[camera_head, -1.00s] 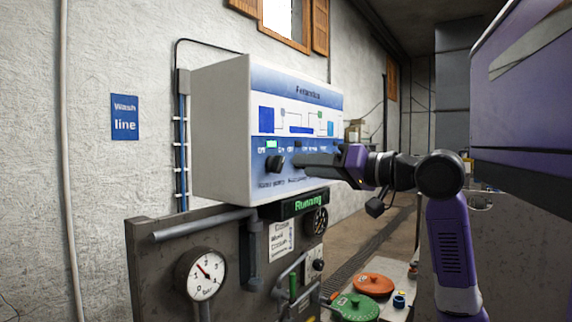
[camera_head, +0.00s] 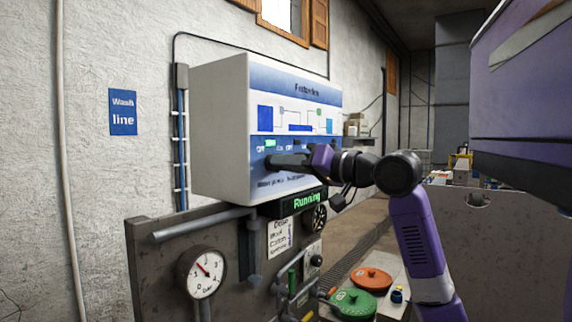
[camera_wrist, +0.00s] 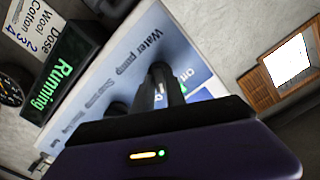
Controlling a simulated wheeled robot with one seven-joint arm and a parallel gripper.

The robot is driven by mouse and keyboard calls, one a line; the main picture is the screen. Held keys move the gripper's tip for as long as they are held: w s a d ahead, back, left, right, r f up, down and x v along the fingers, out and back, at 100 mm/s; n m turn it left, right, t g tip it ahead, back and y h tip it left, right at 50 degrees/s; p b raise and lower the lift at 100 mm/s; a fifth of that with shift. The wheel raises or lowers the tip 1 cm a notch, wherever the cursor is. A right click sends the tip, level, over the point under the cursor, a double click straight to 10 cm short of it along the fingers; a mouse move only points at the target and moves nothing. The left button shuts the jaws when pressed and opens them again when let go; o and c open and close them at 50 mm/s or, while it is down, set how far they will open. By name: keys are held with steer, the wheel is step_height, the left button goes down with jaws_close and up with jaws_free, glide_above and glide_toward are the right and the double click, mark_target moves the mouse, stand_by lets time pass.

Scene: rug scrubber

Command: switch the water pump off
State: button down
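The white and blue control box (camera_head: 222,130) hangs on the wall left of centre in the head view. A small green mark (camera_head: 270,143) shows above the water pump switch, between the off and on labels. The display below (camera_head: 305,201) reads "Running" in green. My gripper (camera_head: 275,162) reaches in from the right, its dark fingertips at the water pump switch and largely covering it. In the wrist view the "Water pump" label (camera_wrist: 137,45) lies beside dark upright shapes, where fingers and knob merge. I cannot tell whether the fingers touch or grip the knob.
A second dark knob (camera_wrist: 117,108) is close beside my gripper in the wrist view. Below the box are a pressure gauge (camera_head: 202,272), grey pipes, a green lid (camera_head: 353,303) and an orange lid (camera_head: 371,280). Floor is open beyond them.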

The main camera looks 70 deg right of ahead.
steer(key=shift+n, duration=0.3)
steer(key=n+b, duration=0.6)
steer(key=n, duration=0.5)
steer(key=shift+a+f, duration=0.1)
steer(key=shift+n, duration=0.3)
stand_by(0.4)
steer(key=c, duration=1.4)
jaws_free()
steer(key=shift+o, duration=0.2)
steer(key=shift+s, duration=0.1)
